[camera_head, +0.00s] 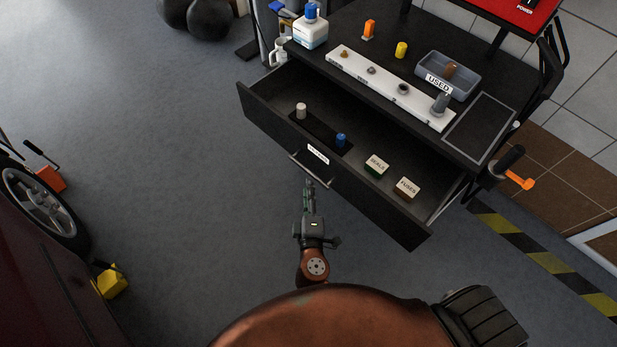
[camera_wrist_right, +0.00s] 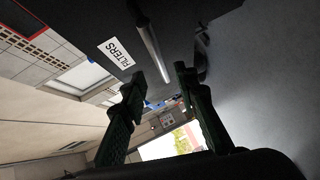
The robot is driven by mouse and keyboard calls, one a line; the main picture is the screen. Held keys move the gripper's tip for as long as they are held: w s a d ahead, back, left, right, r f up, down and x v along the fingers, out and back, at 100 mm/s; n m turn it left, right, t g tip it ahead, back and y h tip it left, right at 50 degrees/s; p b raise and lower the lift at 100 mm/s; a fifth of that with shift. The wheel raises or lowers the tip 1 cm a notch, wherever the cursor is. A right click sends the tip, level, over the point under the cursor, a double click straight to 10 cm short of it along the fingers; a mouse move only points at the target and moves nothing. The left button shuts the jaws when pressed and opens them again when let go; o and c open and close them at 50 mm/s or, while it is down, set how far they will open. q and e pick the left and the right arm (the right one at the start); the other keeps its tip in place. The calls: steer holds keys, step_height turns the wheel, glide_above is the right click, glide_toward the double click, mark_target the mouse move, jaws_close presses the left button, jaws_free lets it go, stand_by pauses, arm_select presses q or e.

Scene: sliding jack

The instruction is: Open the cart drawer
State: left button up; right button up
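The dark cart drawer (camera_head: 400,225) stands pulled out from the black cart (camera_head: 385,20), with its inside showing. Its metal bar handle (camera_head: 309,170) is on the drawer front below a white label (camera_head: 318,154). My right gripper (camera_head: 309,184) is just in front of the handle in the head view. In the right wrist view its two green fingers (camera_wrist_right: 160,78) are apart. The handle (camera_wrist_right: 150,45) runs past the fingertips, with its lower end appearing in the gap; I cannot tell if they touch. The label there reads FILTERS (camera_wrist_right: 116,53). My left gripper is not in view.
In the drawer are a white cylinder (camera_head: 301,110), a blue cylinder (camera_head: 341,140), a SEALS box (camera_head: 376,166) and a FUSES box (camera_head: 406,189). The cart top holds a bottle (camera_head: 310,32), a white strip (camera_head: 385,85) and a USED tray (camera_head: 474,86). Floor left of the drawer is clear.

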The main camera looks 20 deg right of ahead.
steer(key=v, duration=0.3)
steer(key=shift+s+a, duration=0.15)
steer(key=shift+s, duration=0.2)
